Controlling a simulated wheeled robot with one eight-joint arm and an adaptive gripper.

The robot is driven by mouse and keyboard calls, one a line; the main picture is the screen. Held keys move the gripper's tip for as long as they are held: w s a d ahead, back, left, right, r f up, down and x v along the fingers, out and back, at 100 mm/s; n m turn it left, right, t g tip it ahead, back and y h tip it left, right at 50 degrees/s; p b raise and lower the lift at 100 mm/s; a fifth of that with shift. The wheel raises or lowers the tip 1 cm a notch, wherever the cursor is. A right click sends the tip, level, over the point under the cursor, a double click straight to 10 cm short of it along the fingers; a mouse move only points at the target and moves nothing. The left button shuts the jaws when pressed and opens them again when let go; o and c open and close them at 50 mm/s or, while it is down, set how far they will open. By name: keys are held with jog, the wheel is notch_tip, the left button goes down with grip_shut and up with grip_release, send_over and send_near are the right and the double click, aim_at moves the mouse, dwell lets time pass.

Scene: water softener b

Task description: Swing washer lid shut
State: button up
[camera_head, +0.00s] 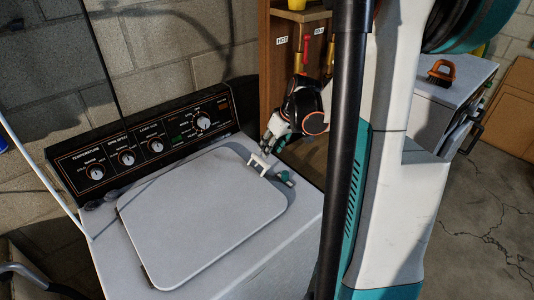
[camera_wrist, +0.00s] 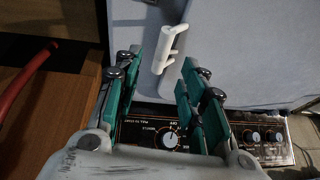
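The washer lid (camera_head: 200,215) is a pale grey rounded panel. It lies flat, or nearly so, over the top of the washer (camera_head: 257,257). A small white handle-like piece (camera_head: 259,163) shows at its upper right corner; what looks like the same piece (camera_wrist: 168,48) lies ahead of my fingers in the wrist view. My gripper (camera_head: 277,172) is at that corner, reaching in from the upper right. In the wrist view, its green-padded fingers (camera_wrist: 163,75) are apart with nothing held between them. Whether they touch the lid or the white piece cannot be told.
The black control panel (camera_head: 145,142) with several knobs stands along the washer's back edge. A wooden shelf unit (camera_head: 280,50) is behind my gripper. A grey cabinet with a brush (camera_head: 441,71) on top is at the right. Cracked floor (camera_head: 480,220) is open at right.

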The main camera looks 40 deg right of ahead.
jog(key=shift+v, duration=1.85)
jog(key=shift+w+a, duration=0.1)
